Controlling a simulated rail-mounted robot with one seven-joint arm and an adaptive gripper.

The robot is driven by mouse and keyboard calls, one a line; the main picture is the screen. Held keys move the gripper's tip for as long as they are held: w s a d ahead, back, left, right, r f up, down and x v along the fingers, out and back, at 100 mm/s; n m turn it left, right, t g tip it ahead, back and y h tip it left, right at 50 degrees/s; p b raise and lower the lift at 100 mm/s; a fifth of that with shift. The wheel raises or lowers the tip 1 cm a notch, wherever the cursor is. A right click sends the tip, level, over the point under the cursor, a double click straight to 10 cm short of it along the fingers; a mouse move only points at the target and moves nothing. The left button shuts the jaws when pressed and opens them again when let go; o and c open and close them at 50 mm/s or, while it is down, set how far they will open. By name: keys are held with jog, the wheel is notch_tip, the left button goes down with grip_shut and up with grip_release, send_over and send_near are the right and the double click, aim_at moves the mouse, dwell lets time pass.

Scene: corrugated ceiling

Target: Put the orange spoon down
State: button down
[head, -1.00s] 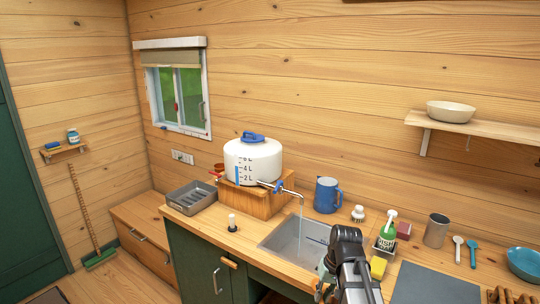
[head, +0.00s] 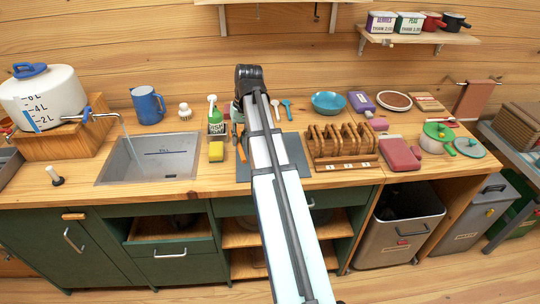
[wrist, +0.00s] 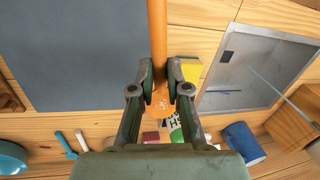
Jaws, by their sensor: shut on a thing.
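The orange spoon (wrist: 157,35) is between the two fingers of my gripper (wrist: 160,76) in the wrist view, its long handle running up out of the picture. The gripper is shut on it. In the head view a short orange length of the spoon (head: 241,153) shows left of my arm, by the left edge of the grey mat (head: 293,151). My arm hides most of the gripper there. I cannot tell whether the spoon touches the counter.
The sink (head: 150,158) with running water lies left, and a yellow sponge (head: 216,152) and green soap bottle (head: 216,118) stand close by. A wooden rack (head: 342,146) stands right of the mat. The grey mat (wrist: 75,50) looks bare in the wrist view.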

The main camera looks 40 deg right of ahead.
jog(key=s+d+r+m, duration=0.2)
jog(key=d+r, duration=0.6)
jog(key=d, duration=0.5)
jog(key=f+p, duration=0.1)
jog(key=f, duration=0.5)
jog(key=f+p, duration=0.2)
jog(key=f, duration=0.5)
jog(key=f+p, duration=0.1)
jog(key=f, duration=0.5)
jog(key=shift+s+a+f+p, duration=0.2)
jog(key=shift+s+a+p, duration=0.05)
jog(key=shift+p, duration=0.15)
jog(key=shift+f, duration=0.2)
jog(key=c, duration=1.2)
grip_release()
jog(key=shift+o, duration=0.2)
jog(key=shift+r, duration=0.1)
notch_tip(320, 180, up, 12)
jog(key=s+d+b, duration=0.1)
jog(key=d+b, duration=0.1)
jog(key=b, duration=0.2)
jog(key=shift+s, duration=0.15)
